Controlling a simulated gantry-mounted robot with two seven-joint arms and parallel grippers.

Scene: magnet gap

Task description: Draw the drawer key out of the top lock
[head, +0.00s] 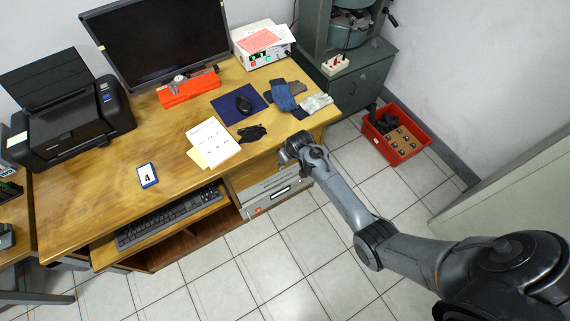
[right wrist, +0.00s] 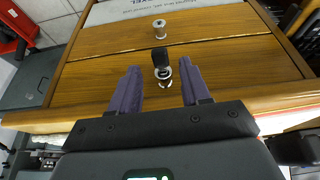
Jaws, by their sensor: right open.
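In the right wrist view, the drawer key (right wrist: 160,56) shows a black head standing at a silver lock (right wrist: 163,73) on the wooden drawer front nearest the desk edge. My right gripper (right wrist: 160,68) is open, its two purple fingers on either side of the key and lock with gaps showing. I cannot tell how deep the key sits between the fingers. In the head view, my right gripper (head: 293,152) is at the desk's right front edge and hides the key and lock. My left gripper is not in view.
A second silver lock or knob (right wrist: 159,26) sits on the neighbouring drawer front. The desk top (head: 165,125) overhangs the drawers. A black glove (head: 251,133) lies near its edge. A red crate (head: 398,134) stands on the floor to the right.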

